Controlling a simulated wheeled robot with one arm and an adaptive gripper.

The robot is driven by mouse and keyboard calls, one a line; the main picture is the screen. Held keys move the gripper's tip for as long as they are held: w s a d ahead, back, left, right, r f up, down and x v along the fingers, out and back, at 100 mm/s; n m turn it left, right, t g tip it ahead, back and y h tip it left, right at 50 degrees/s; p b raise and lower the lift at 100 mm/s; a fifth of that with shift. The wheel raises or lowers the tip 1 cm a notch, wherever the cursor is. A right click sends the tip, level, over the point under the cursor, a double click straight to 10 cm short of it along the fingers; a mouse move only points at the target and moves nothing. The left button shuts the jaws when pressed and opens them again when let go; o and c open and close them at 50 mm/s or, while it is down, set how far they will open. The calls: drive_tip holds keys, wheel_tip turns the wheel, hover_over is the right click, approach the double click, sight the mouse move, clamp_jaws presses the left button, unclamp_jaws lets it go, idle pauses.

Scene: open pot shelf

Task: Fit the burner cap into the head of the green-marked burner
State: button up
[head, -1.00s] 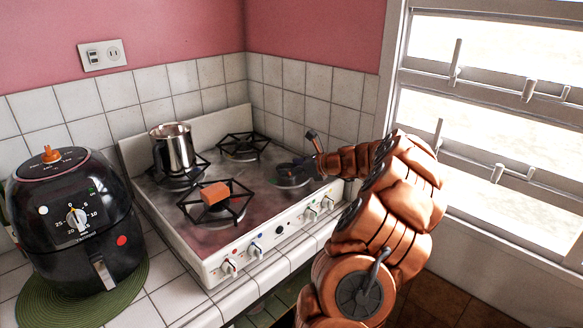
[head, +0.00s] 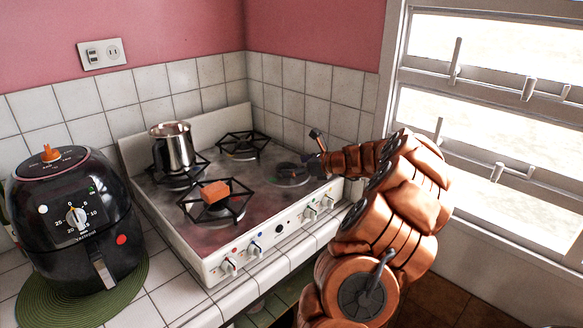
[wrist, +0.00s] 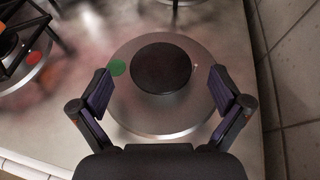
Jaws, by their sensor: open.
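The burner cap (wrist: 162,68) is a dark round disc lying over the middle of the green-marked burner (wrist: 160,118), a wide silver disc; I cannot tell whether it sits flush. The green dot (wrist: 117,68) is left of the cap. In the head view the green-marked burner (head: 290,180) is at the right of the stove, with no grate over it. My gripper (wrist: 163,82) is open, one finger on each side of the cap, with gaps to both sides. In the head view my gripper (head: 310,164) is at the burner's right side, partly hidden by my arm.
The stove (head: 235,240) has black grates on its other burners. A steel pot (head: 174,150) stands at the back left, and an orange block (head: 215,192) lies on the front-left grate (head: 238,208). An air fryer (head: 75,220) stands left. Tiled wall (wrist: 288,80) is close on the right.

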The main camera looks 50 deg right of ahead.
drive_tip(key=v, duration=1)
drive_tip(key=shift+s+r, duration=0.15)
drive_tip(key=shift+s, duration=0.1)
